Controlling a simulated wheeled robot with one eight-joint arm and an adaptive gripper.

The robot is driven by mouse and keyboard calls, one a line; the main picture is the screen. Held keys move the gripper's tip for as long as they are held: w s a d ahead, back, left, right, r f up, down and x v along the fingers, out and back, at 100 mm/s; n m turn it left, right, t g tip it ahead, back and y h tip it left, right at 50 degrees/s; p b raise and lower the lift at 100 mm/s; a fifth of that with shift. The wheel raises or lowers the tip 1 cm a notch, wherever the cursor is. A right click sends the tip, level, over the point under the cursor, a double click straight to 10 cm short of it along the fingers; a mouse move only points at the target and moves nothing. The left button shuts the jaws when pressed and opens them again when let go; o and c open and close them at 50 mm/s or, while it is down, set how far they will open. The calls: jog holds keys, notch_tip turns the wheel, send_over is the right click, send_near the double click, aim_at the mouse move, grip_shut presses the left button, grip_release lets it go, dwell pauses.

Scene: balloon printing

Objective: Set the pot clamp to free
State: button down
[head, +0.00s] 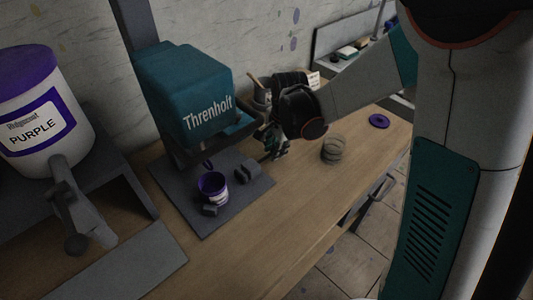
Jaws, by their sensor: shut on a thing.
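The teal machine marked Threnholt (185,95) stands on a dark grey base plate (187,206) against the wall. A small purple pot (213,186) with a pale label sits on the plate. Grey blocks, seemingly the pot clamp, stand beside it: one at its front (210,210) and one to its right (248,171). I cannot tell whether they press on the pot. My gripper (271,146) is at the right side of the machine, above and right of the pot. It is shut on a small part there; my wrist and the dim light hide what exactly.
A large white bucket labelled PURPLE (35,110) stands on a dark shelf at the left, with a grey spout. A cylindrical coil-like item (332,150) and a purple ring (379,121) lie on the wooden bench (285,215). The bench front is clear.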

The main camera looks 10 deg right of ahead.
jog(key=shift+w+d, duration=0.25)
jog(key=shift+d, duration=0.1)
jog(key=c, duration=1.3)
grip_release()
jog(key=shift+d, duration=0.1)
jog(key=shift+c, duration=0.2)
jog(key=shift+r, duration=0.15)
notch_tip(320, 180, up, 12)
jog(key=s, duration=0.2)
jog(key=shift+d+f, duration=0.25)
jog(key=shift+d, duration=0.15)
jog(key=shift+s, duration=0.1)
